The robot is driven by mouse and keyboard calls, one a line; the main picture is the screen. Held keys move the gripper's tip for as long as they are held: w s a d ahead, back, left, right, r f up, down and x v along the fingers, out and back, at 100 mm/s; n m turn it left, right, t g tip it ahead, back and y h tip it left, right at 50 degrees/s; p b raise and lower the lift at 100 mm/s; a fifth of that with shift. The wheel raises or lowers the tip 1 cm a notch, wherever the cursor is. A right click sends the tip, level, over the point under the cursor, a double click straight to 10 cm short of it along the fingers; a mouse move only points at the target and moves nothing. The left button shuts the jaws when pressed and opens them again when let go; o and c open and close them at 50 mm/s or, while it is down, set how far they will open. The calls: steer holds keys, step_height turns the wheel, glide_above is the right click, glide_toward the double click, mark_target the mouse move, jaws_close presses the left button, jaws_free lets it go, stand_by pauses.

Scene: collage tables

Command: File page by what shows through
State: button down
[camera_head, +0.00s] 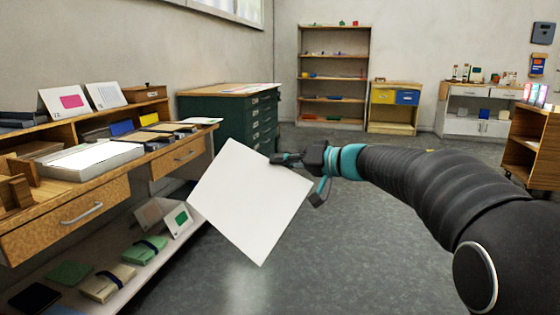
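A white page (248,205) hangs tilted in front of me, over the floor beside the desk. The side facing me looks blank. My gripper (290,160) is shut on the page at its upper right edge. A white light box or pad (92,160) with a bright top lies on the wooden desk (75,213) at the left. A card with a pink rectangle (71,102) and a card with grey markings (106,95) lean on the desk's upper shelf. On the low shelf, a card with a green mark (180,219) stands, partly hidden by the page.
A dark green drawer cabinet (225,114) stands behind the desk. Bound green and beige bundles (108,283) lie on the low shelf (150,268). A tall shelf (334,75) and a small cabinet with yellow and blue bins (396,107) stand at the back. The grey floor (360,240) is clear.

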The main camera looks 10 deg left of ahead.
steer(key=shift+m, duration=0.3)
steer(key=m+y, duration=0.1)
steer(key=m, duration=0.7)
steer(key=shift+g+y, duration=0.4)
steer(key=shift+r, duration=0.1)
